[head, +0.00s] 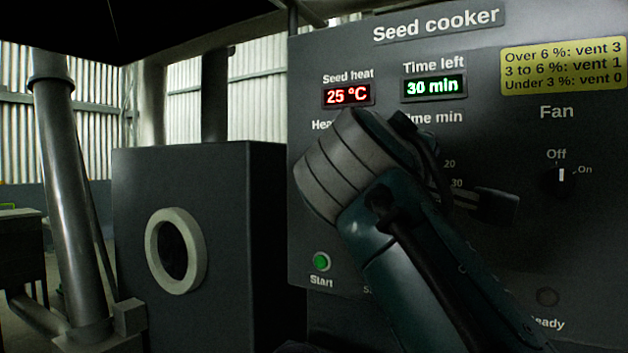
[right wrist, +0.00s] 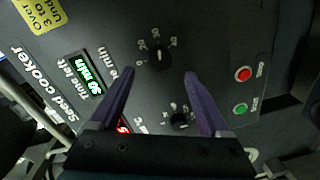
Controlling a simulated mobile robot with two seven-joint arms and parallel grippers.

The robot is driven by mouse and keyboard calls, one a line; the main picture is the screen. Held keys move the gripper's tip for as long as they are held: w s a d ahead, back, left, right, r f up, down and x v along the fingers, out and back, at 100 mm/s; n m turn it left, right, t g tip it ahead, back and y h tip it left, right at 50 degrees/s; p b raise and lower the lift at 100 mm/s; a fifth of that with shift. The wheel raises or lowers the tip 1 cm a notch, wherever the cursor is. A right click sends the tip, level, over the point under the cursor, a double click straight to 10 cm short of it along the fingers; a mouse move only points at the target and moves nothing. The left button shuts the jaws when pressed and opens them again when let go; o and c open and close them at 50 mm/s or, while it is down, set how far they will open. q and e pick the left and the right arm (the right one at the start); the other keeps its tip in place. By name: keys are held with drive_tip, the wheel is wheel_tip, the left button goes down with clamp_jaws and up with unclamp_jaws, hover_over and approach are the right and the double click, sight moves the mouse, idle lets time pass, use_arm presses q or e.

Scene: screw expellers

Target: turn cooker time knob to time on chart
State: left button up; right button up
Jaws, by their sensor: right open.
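The time knob (right wrist: 159,58) is a dark knob with a small white mark, on the seed cooker panel (head: 600,240). In the head view my right arm covers it; only the 20 and 30 marks of its scale show. The time left display (head: 435,87) reads 30 min in green. My right gripper (right wrist: 159,72) is open, its two purple fingertips spread to either side of the time knob in the right wrist view. I cannot tell whether they touch it. My left gripper is not in view. No time chart shows; the yellow card (head: 563,65) lists vent settings.
The heat knob (right wrist: 180,121) sits close to one finger. The red stop button (right wrist: 243,74) and green start button (right wrist: 240,109) are beyond it. The fan knob (head: 560,180) points to Off. A dark cabinet with a round port (head: 192,250) stands left of the panel.

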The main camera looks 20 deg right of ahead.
drive_tip(key=shift+v, duration=2)
